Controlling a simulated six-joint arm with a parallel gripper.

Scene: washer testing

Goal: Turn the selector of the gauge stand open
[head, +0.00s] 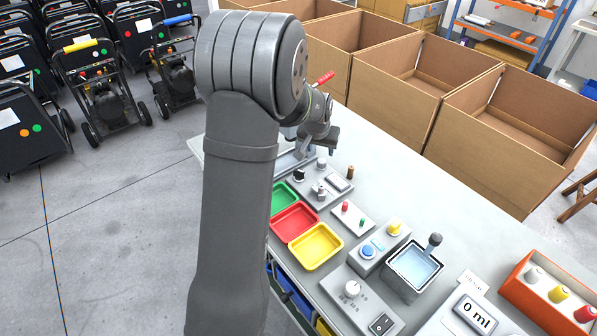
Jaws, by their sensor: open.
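My gripper (312,143) is at the far part of the bench, partly hidden by my own arm. It is open, and I see nothing held in it. A grey panel (338,198) with several small knobs lies just below and in front of it. A silver knob (320,190) stands on this panel, and a dark knob (299,175) is at its left edge. I cannot tell which part is the gauge stand or its selector; my arm covers part of that area. A red handle (323,78) shows just above my gripper; I cannot tell what it belongs to.
Green (284,197), red (294,222) and yellow (316,246) trays line the bench's near left edge. Open cardboard boxes (470,85) stand behind the bench.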

